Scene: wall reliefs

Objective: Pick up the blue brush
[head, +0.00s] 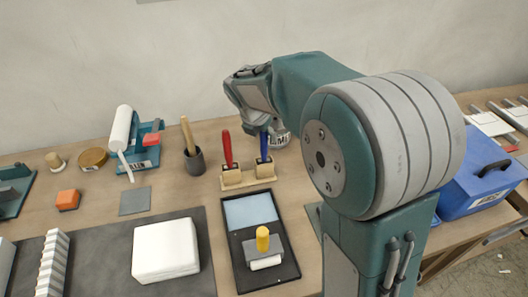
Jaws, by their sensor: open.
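The blue brush (264,147) stands upright, handle up, in a light wooden holder (249,182) towards the back of the table. A red-handled brush (227,150) stands in the same holder to its left. My gripper (262,122) is at the end of my arm, above and close to the blue brush's handle. It is open and holds nothing that I can see. Its fingers are small and partly hidden by the arm, so I cannot tell whether they touch the handle. The brush's lower end is hidden in the holder.
A dark cup (194,161) with a wooden-handled tool stands left of the holder. A black tray (278,268) with a yellow-handled tool (262,239) lies in front. A white block (165,250) rests on a dark mat. A blue box (480,176) is at right, beyond my arm.

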